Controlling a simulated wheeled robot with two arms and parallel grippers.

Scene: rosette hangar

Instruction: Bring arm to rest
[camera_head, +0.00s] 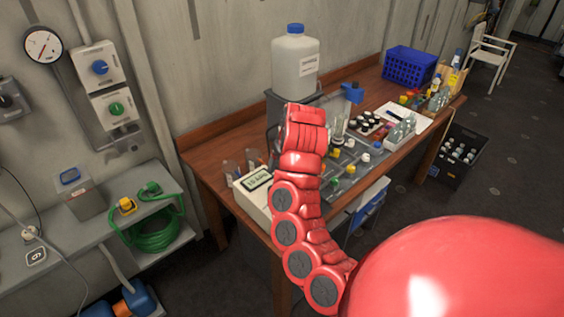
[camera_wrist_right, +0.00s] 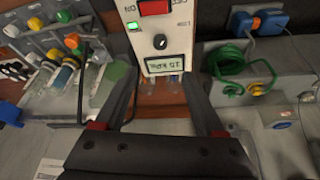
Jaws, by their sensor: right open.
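My right arm, red and segmented, rises from the lower right of the head view over the wooden bench (camera_head: 205,150). Its far end is above the bench, in front of a large white jug; its gripper is hidden there. In the right wrist view my right gripper (camera_wrist_right: 163,85) shows two dark fingers spread apart, with nothing held between them. Beyond the fingertips is a white instrument box (camera_wrist_right: 160,20) with a green-lit switch, a black knob and a display. The box also shows in the head view (camera_head: 245,197), beside my arm. My left gripper is in neither view.
The white jug (camera_head: 295,65) stands at the back of the bench. A grey rack (camera_head: 345,180) with valves and bottles lies right of my arm. A blue basket (camera_head: 408,65) is farther right. A green hose (camera_head: 150,225) hangs at the left shelf. Dark floor is open at right.

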